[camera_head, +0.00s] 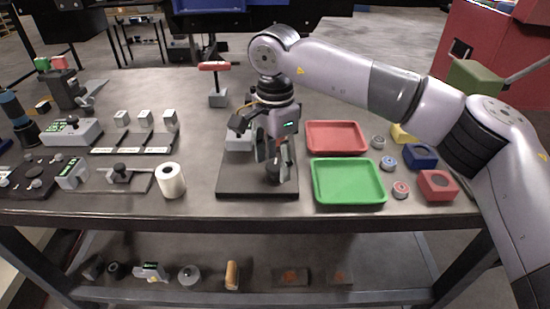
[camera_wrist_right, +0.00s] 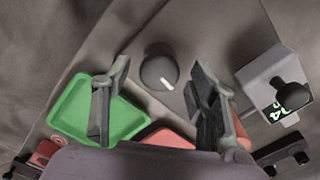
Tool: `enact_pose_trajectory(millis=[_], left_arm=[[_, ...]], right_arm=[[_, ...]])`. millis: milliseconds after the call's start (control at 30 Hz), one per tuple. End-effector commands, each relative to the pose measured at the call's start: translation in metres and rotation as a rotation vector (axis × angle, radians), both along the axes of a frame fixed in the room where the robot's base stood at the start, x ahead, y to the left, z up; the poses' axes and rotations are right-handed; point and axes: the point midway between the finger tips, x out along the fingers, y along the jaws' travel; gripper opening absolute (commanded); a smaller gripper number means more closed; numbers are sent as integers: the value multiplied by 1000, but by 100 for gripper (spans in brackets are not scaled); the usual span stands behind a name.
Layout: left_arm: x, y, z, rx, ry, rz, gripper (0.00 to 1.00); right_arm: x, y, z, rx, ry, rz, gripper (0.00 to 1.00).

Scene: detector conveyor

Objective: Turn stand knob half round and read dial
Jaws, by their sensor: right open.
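The stand's dark base plate (camera_head: 230,187) lies at the middle of the table. A black round knob (camera_wrist_right: 160,68) with a white mark sits on it; in the head view the knob (camera_head: 272,176) is partly hidden by my fingers. A grey box (camera_wrist_right: 262,75) on the plate has its own black knob and a lit green dial (camera_wrist_right: 276,111), its digits only partly readable. In the head view the box (camera_head: 239,139) is behind my gripper. My right gripper (camera_head: 274,163) points down, open, its fingers apart on either side of the round knob. My left gripper is out of view.
A green tray (camera_head: 348,203) and a red tray (camera_head: 336,123) lie close to the right of the plate. A white roll (camera_head: 171,180) stands to its left, near the front edge. A red-topped post (camera_head: 214,85) stands behind. Small blocks and discs lie farther right.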

Motion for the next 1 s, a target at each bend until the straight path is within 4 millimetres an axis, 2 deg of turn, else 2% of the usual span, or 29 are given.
enact_pose_trajectory(millis=[133, 233, 500, 700, 800, 1000], left_arm=[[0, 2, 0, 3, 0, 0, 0], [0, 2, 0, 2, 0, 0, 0], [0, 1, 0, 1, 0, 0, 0], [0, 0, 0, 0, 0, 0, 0], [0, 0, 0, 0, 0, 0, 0], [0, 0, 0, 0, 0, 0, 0]], right_arm=[[0, 0, 5, 1, -1, 0, 53], [0, 0, 18, 0, -1, 0, 53], [1, 0, 75, 1, -3, -1, 53], [1, 0, 107, 0, -1, -1, 53], [1, 0, 116, 1, -1, 0, 53], [0, 0, 120, -1, 1, 1, 53]])
